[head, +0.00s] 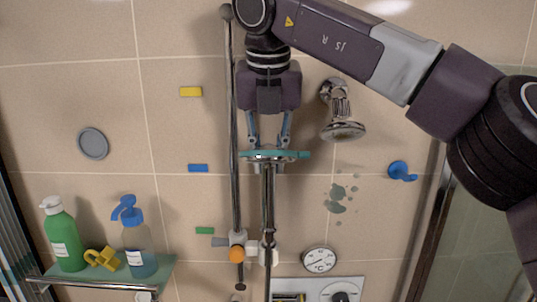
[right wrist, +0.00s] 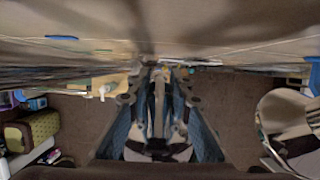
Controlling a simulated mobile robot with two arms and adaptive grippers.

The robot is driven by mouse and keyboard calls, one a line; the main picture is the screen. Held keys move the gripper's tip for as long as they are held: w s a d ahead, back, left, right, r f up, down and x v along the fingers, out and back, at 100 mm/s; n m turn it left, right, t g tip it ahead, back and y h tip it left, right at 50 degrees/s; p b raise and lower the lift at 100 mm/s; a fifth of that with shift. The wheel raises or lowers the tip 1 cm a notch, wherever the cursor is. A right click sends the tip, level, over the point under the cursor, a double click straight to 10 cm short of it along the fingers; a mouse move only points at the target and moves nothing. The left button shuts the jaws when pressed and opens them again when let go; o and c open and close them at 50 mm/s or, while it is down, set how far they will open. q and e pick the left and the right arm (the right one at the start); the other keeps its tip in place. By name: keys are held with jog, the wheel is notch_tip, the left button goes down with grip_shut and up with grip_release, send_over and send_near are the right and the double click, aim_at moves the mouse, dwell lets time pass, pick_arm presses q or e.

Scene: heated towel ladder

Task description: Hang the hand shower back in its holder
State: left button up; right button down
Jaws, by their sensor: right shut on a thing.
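The hand shower, with a teal-edged head (head: 298,155) seen nearly edge-on and a long chrome handle (head: 267,195), hangs upright below my right gripper (head: 269,140). That gripper points down, its fingers shut on the hand shower at its head. In the right wrist view a grey shape (right wrist: 158,95) lies between the fingers. The holder (head: 275,252), white beside an orange knob (head: 236,255), sits low on the vertical rail (head: 234,190). The handle's lower end overlaps it in the head view; I cannot tell whether it sits inside. My left gripper is out of view.
A chrome fixed shower head (head: 343,128) and blue hook (head: 400,171) are at the right. A round thermometer (head: 318,260) is just right of the holder. A glass shelf (head: 100,278) at lower left bears a green bottle (head: 63,240) and a blue-topped pump bottle (head: 137,243).

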aim_at(269, 177)
jog(key=shift+f, duration=2)
jog(key=c, duration=1.7)
grip_release()
jog(key=shift+o, duration=0.2)
jog(key=shift+s, duration=0.1)
jog(key=v, duration=1.2)
